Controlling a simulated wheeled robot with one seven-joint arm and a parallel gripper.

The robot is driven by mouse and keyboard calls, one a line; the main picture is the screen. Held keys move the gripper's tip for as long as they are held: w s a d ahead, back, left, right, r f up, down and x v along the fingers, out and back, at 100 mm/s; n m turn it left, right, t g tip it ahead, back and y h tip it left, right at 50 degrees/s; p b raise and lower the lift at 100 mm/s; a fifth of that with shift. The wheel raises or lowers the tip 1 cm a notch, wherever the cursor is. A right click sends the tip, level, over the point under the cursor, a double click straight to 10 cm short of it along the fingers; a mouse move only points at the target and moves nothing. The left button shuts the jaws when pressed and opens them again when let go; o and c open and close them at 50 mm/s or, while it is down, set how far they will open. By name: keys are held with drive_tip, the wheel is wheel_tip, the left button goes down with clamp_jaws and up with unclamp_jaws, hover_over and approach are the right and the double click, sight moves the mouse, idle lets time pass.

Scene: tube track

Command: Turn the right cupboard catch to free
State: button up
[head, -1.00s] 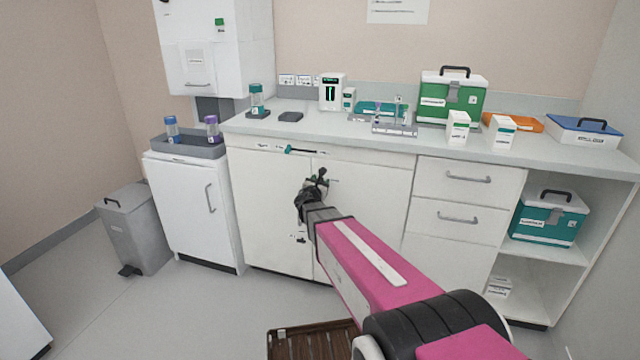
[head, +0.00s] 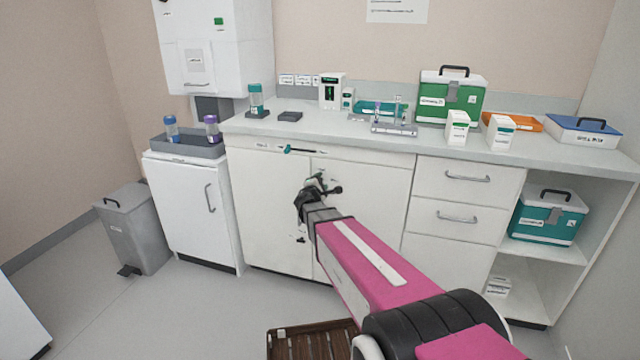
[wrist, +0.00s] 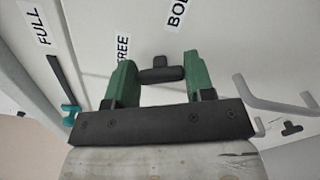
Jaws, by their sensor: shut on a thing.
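The right cupboard catch (wrist: 160,71) is a small dark T-shaped handle on a white door front.
A teal slider knob (head: 287,149) is on the strip above the doors. A dark fitting (head: 300,239) is lower on the left door. The counter (head: 340,133) holds boxes and racks. Drawers (head: 466,190) are at right. A slatted brown mat (head: 310,340) lies on the floor.

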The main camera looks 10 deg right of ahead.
drive_tip(key=m, duration=0.5)
drive_tip(key=shift+f, duration=0.1)
idle(0.7)
drive_tip(key=o, duration=0.9)
drive_tip(key=shift+s, duration=0.1)
drive_tip(key=v, duration=1)
drive_tip(key=shift+s+a, duration=0.1)
drive_tip(key=shift+s, duration=0.2)
